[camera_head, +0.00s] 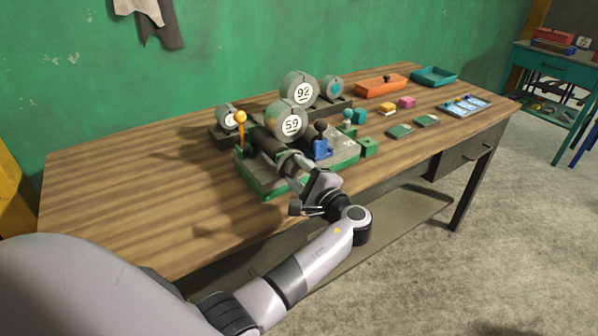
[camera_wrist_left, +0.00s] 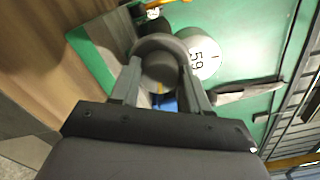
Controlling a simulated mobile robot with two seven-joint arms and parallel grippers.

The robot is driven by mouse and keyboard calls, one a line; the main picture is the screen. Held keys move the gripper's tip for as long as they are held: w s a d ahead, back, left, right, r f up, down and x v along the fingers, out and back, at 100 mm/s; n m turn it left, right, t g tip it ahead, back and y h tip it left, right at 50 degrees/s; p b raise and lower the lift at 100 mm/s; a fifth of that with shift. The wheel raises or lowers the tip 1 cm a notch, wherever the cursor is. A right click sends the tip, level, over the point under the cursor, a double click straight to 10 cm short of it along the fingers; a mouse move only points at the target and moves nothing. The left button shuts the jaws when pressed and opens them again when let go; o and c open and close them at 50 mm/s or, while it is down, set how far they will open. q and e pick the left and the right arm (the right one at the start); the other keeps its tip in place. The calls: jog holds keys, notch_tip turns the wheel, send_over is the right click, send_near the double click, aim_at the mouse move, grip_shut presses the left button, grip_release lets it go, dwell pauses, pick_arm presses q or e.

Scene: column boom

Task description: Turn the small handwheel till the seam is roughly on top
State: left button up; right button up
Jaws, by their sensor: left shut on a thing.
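My left gripper (camera_head: 290,160) reaches in over the front of the green-edged grey fixture (camera_head: 262,180) on the table. In the left wrist view its two fingers (camera_wrist_left: 160,85) are closed on the sides of a round grey part, which looks like the small handwheel (camera_wrist_left: 158,66). A small yellowish mark shows on the lower part of its face; I cannot tell whether it is the seam. In the head view the gripper largely hides the wheel. A grey drum dial reading 59 (camera_head: 290,123) stands just behind; it also shows in the left wrist view (camera_wrist_left: 203,57).
An orange-knobbed lever (camera_head: 241,120) stands left of the gripper, and a blue block with a dark knob (camera_head: 321,146) right of it. A dial reading 92 (camera_head: 300,90) stands behind. An orange box (camera_head: 381,86) and teal tray (camera_head: 433,76) lie far right. The table's left is clear.

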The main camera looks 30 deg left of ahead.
pick_arm(q)
jog(key=o, duration=1.1)
jog(key=shift+c, duration=0.2)
jog(key=b+v, duration=0.1)
jog(key=v, duration=0.6)
